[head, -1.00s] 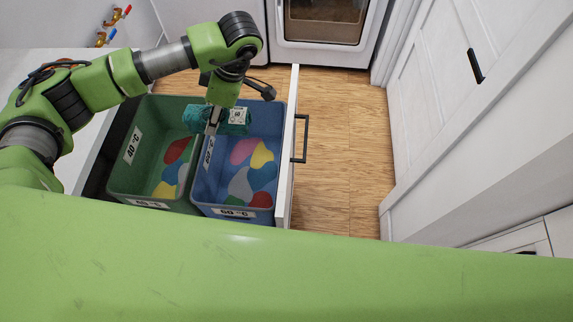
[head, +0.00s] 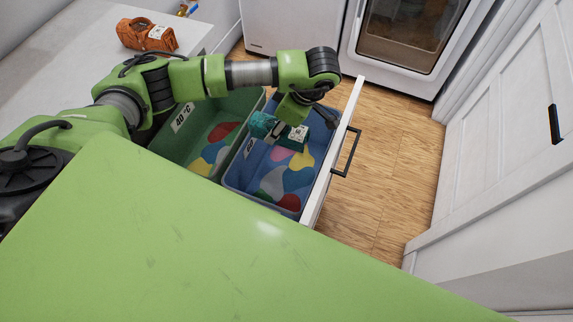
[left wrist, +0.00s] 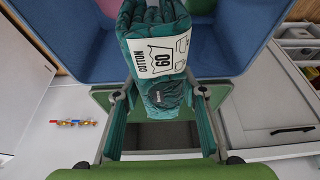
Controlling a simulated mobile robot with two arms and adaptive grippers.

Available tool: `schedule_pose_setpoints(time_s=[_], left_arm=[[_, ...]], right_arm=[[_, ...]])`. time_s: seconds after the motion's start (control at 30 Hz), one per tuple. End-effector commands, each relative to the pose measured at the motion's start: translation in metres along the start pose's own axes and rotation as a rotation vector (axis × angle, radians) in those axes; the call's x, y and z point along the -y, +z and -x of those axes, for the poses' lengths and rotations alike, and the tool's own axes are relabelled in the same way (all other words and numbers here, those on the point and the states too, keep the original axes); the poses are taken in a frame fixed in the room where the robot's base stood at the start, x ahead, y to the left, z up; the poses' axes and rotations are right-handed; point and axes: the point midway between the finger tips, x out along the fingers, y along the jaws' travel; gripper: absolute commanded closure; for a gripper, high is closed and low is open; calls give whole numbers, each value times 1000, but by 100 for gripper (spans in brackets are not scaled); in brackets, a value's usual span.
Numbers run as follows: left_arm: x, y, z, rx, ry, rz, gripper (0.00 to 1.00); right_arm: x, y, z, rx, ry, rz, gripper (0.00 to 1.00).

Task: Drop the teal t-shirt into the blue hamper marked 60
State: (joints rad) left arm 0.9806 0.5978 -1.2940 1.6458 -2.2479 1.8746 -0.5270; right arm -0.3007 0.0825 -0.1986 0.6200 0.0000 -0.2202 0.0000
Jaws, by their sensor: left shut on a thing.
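The teal t-shirt is a rolled bundle with a white "COTTON 60" label; it shows in the head view (head: 263,125) and close up in the left wrist view (left wrist: 150,22). My left gripper (head: 279,128) is shut on it, over the blue hamper; its fingers also flank the bundle in the left wrist view (left wrist: 160,97). The blue hamper (head: 238,178) stands in the pulled-out drawer, with colored cloth pieces inside. Its printed mark is partly hidden by my arm and the shirt. My right gripper is not in view.
A green hamper (head: 190,142) marked 40 °C stands left of the blue one. The drawer front (head: 335,150) with a black handle (head: 347,152) bounds the blue hamper on the right. An orange folded garment (head: 146,35) lies on the white counter. Wood floor (head: 385,160) is clear.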

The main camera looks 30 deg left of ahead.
Motion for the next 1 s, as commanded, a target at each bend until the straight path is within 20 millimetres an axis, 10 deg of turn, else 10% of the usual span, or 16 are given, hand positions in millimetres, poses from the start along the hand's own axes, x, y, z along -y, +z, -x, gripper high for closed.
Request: schedule_pose_setpoints(time_s=[0.17,0.2,0.27,0.67,1.0], left_arm=[[0,0,1,0,1,0,87],[0,0,1,0,1,0,59],[0,0,1,0,1,-1,44],[0,1,3,1,1,-1,42],[-2,1,65,2,7,-3,42]], right_arm=[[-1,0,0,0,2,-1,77],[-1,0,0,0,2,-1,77],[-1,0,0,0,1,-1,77],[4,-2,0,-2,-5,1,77],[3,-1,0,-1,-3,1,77]])
